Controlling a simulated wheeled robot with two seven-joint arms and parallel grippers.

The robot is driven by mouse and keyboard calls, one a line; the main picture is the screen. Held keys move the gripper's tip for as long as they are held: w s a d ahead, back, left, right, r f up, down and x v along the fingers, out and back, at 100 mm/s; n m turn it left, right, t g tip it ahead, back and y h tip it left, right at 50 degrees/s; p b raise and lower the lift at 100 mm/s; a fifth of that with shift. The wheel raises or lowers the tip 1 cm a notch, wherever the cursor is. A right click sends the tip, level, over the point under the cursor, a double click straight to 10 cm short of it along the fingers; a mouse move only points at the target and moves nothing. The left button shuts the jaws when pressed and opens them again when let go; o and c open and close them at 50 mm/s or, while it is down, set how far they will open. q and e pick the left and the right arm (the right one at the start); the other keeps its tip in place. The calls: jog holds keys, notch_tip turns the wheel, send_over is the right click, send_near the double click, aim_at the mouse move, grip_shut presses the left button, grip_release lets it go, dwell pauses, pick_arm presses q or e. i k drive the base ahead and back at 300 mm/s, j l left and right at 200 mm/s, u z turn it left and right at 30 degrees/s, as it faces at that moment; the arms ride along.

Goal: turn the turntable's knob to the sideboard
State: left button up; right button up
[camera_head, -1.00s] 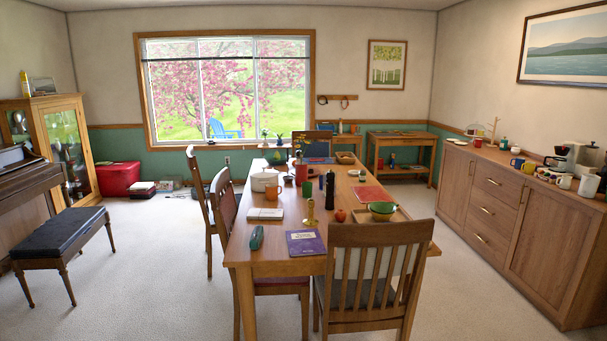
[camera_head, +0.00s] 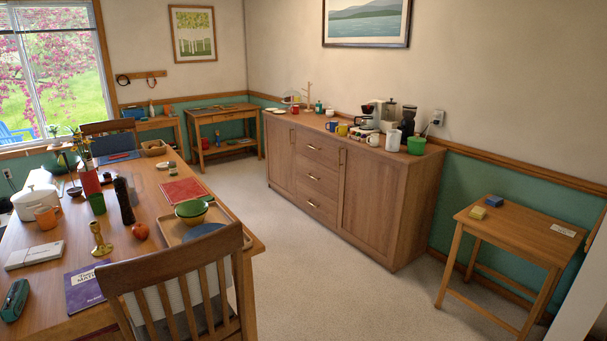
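The sideboard (camera_head: 362,205) is a long wooden cabinet with drawers in the middle and doors at both sides, standing against the right-hand wall. Its top carries several mugs, a coffee maker (camera_head: 374,116), a green container (camera_head: 417,145) and a wooden stand with a post (camera_head: 309,94). I cannot make out a turntable or its knob for certain in this view. Neither of my grippers shows.
The dining table (camera_head: 140,199) fills the left, with a tray, bowls, a red mat, books and other items. A chair (camera_head: 180,283) stands at its near end. A small side table (camera_head: 520,231) with yellow and blue blocks stands right. Carpet between is clear.

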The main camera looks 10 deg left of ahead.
aim_at(101, 180)
jog(key=i+l+z, duration=0.1)
jog(key=i+z, duration=0.25)
jog(key=i, duration=0.5)
jog(key=i+j+z, duration=0.15)
jog(key=i+z, duration=0.2)
jog(key=i, duration=0.5)
jog(key=i+u, duration=0.4)
jog(key=i, duration=0.3)
jog(key=i+l+u, duration=0.25)
jog(key=i+u, duration=0.15)
jog(key=i, duration=0.25)
jog(key=i+j+u, duration=0.3)
jog(key=i+u, duration=0.15)
jog(key=i, duration=0.25)
jog(key=i+u, duration=0.45)
jog(key=i, duration=0.25)
jog(key=i+l+u, duration=0.15)
jog(key=i+u, duration=0.3)
jog(key=i, duration=0.25)
jog(key=i+u, duration=0.15)
jog(key=i, duration=0.35)
jog(key=i+l+u, duration=0.1)
jog(key=i, duration=0.35)
jog(key=i+l+u, duration=0.15)
jog(key=i, duration=0.35)
jog(key=i+l+u, duration=0.15)
jog(key=i, duration=0.3)
